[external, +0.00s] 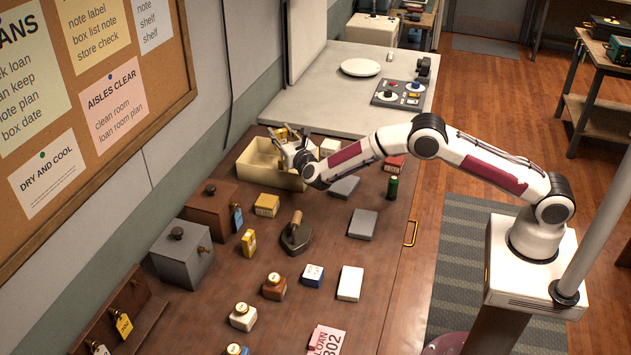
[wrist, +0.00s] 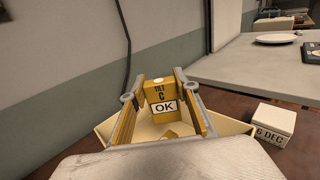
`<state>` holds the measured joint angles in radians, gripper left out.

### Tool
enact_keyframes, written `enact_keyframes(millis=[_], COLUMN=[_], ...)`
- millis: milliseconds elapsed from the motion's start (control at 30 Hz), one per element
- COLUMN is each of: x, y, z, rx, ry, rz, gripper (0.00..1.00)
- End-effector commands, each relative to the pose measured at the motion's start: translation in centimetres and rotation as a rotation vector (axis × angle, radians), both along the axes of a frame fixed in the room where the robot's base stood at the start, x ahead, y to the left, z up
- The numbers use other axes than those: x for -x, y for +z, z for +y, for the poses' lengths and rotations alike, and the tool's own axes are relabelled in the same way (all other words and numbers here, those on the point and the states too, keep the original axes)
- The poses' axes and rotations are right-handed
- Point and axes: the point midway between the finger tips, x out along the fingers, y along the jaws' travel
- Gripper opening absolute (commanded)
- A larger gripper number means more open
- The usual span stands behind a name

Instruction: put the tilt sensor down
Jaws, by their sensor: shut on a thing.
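The tray also shows in the wrist view (wrist: 232,128), below and around the fingers. Whether the sensor touches the tray floor cannot be told.
A yellow box (external: 266,205), a brown box (external: 212,207), an iron-like tool (external: 297,238) and a green cylinder (external: 393,188) stand on the wooden table. A pale counter (external: 330,105) adjoins behind.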

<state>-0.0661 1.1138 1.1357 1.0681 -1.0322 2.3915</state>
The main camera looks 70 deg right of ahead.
Motion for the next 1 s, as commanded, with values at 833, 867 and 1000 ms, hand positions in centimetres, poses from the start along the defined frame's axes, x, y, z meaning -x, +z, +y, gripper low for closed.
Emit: enact_keyframes(millis=[833, 867, 1000], x=[0.0, 0.0, 0.0], y=[-1.1, -1.1, -1.1], z=[0.0, 0.0, 0.0], rx=[0.000, 0.001, 0.000], ry=[0.000, 0.000, 0.000], rz=[0.001, 0.001, 0.001], gripper=[0.47, 0.47, 0.47])
